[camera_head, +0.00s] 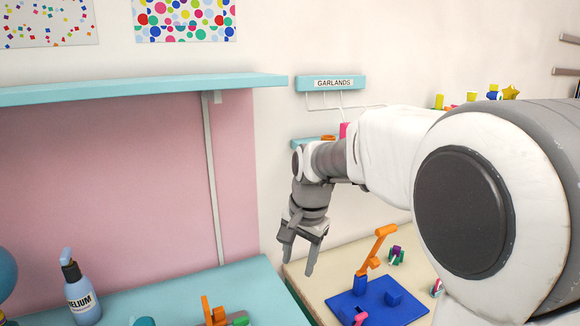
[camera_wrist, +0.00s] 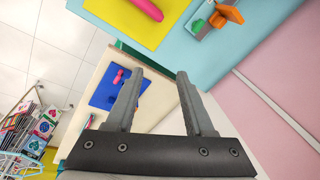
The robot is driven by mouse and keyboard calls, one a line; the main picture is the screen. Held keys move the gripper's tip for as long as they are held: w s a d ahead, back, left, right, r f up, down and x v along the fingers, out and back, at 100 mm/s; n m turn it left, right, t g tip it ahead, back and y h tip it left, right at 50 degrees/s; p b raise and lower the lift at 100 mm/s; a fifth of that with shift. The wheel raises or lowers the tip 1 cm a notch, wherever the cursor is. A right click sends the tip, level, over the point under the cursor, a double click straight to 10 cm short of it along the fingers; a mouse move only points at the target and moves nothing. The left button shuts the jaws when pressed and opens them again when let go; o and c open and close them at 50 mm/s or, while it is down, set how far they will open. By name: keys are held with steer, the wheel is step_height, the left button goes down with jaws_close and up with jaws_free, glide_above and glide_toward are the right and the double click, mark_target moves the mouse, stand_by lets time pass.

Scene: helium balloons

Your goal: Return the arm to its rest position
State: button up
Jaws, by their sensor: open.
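My gripper (camera_head: 298,256) hangs down from my bent arm in the head view. Its two fingers are apart and nothing is between them. In the wrist view my gripper (camera_wrist: 158,85) also shows both fingers spread and empty. In the head view it is in front of the wall, above the gap between the turquoise counter (camera_head: 262,290) and the cream table (camera_head: 325,268). My upper arm links fill the right side of the head view and hide part of the table and wall.
A blue stand with an orange lever (camera_head: 350,306) is on the cream table. A turquoise shelf (camera_head: 140,88) and a garlands rack (camera_head: 330,83) are on the wall. A goods rack (camera_wrist: 25,130) stands on the floor.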

steer(key=s+d+r+n+t, duration=0.1)
steer(key=s+d, duration=0.3)
steer(key=s, duration=0.4)
steer(key=s+d+r+n+t, duration=0.1)
steer(key=s+d+n, duration=0.2)
steer(key=s, duration=0.4)
steer(key=s+d+r+n+t+h, duration=0.1)
steer(key=s+d+n, duration=0.1)
steer(key=s+d, duration=0.3)
steer(key=s, duration=0.3)
steer(key=shift+s+d+r+t, duration=0.15)
steer(key=shift+s+r+t, duration=0.15)
steer(key=shift+s+r, duration=0.05)
